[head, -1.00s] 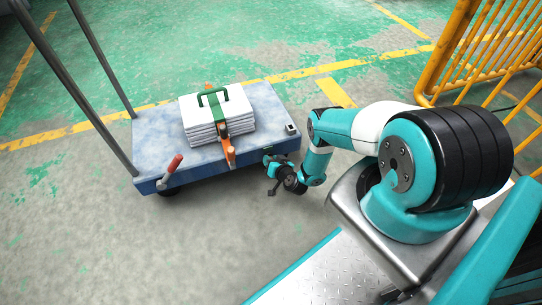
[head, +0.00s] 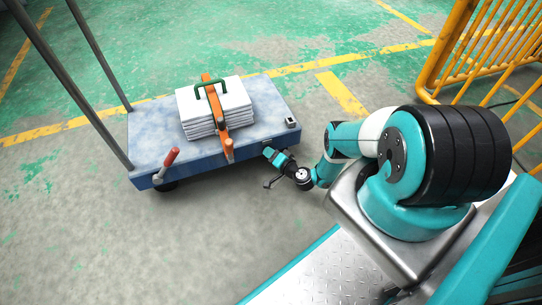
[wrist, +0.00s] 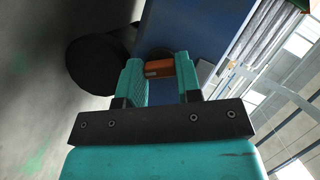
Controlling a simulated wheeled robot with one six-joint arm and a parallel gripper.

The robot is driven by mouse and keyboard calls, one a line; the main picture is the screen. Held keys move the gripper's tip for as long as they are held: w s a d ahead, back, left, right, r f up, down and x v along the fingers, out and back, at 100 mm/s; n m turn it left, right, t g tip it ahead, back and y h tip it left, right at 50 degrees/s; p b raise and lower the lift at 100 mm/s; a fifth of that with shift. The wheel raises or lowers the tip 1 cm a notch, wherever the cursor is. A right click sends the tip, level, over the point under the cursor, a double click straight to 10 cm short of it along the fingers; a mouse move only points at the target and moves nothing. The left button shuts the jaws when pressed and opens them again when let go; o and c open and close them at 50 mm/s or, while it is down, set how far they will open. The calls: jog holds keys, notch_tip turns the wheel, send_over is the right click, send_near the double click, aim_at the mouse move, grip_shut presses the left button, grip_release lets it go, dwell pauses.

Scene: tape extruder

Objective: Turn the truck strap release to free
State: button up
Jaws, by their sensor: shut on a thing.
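The platform truck (head: 160,130) is blue-grey and carries a white stack (head: 240,103). An orange strap (head: 217,103) runs over the stack and down to the truck's near edge. My gripper (head: 268,153) is at the truck's near side, right of the strap's lower end. In the wrist view, its teal fingers (wrist: 161,80) are shut on an orange block (wrist: 159,68) beside the truck's blue side (wrist: 215,45). I take this block to be the strap release; the head view hides it behind my gripper.
A green handle (head: 210,87) arches above the stack. A yellow railing (head: 480,50) stands at right. Floor before the truck is clear.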

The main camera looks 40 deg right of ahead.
dwell(0.4)
jog(key=o, duration=0.9)
jog(key=shift+s, duration=0.1)
jog(key=shift+p+v, duration=3.8)
jog(key=shift+v, duration=4.9)
jog(key=shift+a, duration=0.1)
